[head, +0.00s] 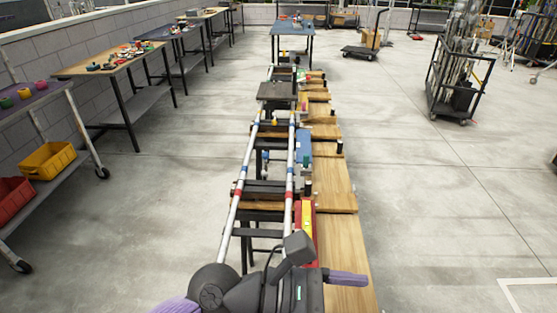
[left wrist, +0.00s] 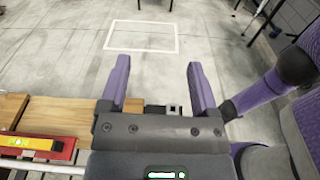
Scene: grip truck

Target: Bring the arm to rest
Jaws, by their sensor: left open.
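My left gripper (left wrist: 157,66) is open in the left wrist view, with its two purple fingers apart and nothing between them. Bare concrete floor shows beyond the fingers. In the head view my left arm comes in at the bottom middle, and the left gripper (head: 347,278) points right over the near end of the wooden boards (head: 335,187). Only one purple finger shows clearly there. I cannot tell whether it touches the boards. My right gripper is in neither view.
A long pair of metal rails (head: 236,210) on stands runs away beside the boards. A red and yellow level (head: 307,217) lies near the gripper, and also shows in the left wrist view (left wrist: 38,143). Workbenches (head: 110,62) line the left wall.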

